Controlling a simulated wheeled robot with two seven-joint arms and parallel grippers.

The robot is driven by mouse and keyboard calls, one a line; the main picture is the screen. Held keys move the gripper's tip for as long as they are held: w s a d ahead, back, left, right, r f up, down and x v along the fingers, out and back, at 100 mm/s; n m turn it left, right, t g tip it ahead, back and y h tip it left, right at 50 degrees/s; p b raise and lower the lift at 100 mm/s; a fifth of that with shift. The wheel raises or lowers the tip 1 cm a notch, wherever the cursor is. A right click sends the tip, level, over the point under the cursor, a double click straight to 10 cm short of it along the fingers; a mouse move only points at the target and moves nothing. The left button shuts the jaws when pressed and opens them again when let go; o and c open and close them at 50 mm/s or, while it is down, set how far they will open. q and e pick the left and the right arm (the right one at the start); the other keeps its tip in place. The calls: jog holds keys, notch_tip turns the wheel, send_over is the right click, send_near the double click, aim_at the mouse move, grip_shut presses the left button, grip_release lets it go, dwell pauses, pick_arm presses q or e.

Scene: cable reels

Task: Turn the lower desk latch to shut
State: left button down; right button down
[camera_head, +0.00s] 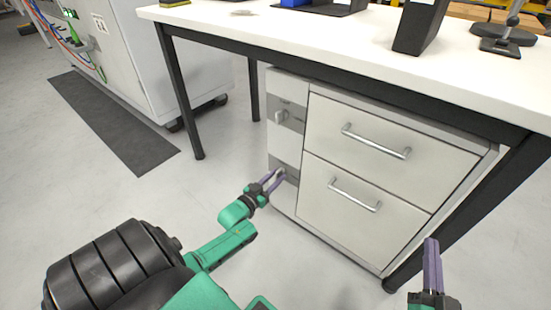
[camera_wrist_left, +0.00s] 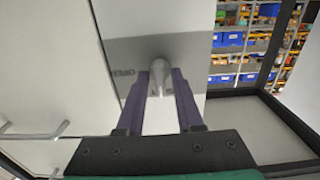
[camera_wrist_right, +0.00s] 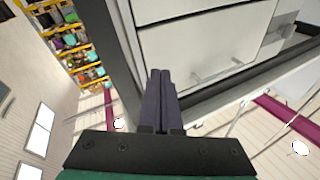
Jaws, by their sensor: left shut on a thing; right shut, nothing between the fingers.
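The lower latch (camera_head: 281,173) is a small metallic knob on a grey plate, on the narrow panel left of the lower drawer under the desk. In the left wrist view the latch knob (camera_wrist_left: 159,72) sits between the fingers, with partly hidden lettering beside it. My left gripper (camera_head: 274,176) is shut on this knob. The upper latch (camera_head: 284,116) is a similar light knob higher on the same panel. My right gripper (camera_head: 431,243) is shut and empty, in front of the cabinet's right side; its fingers (camera_wrist_right: 160,95) touch each other in the right wrist view.
The white desk (camera_head: 330,45) has black legs (camera_head: 180,90) around the drawer cabinet. Two drawers with bar handles (camera_head: 375,142) are closed. A grey wheeled cabinet (camera_head: 150,60) and a dark mat (camera_head: 112,120) are at the left.

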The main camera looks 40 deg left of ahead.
jog(key=shift+f, duration=0.1)
pick_arm(q)
jog(key=c, duration=0.9)
grip_release()
jog(key=shift+s, duration=0.1)
jog(key=shift+s, duration=0.15)
jog(key=shift+s+p, duration=0.6)
jog(key=shift+s, duration=0.4)
jog(key=shift+s+d+p, duration=0.15)
jog(key=shift+s+p, duration=1.8)
jog(key=shift+s, duration=4.15)
pick_arm(e)
jog(key=s+a+f+g+h, duration=0.1)
jog(key=s+f+g, duration=0.6)
jog(key=s+f, duration=0.4)
jog(key=shift+s+f, duration=0.2)
jog(key=shift+f, duration=1.25)
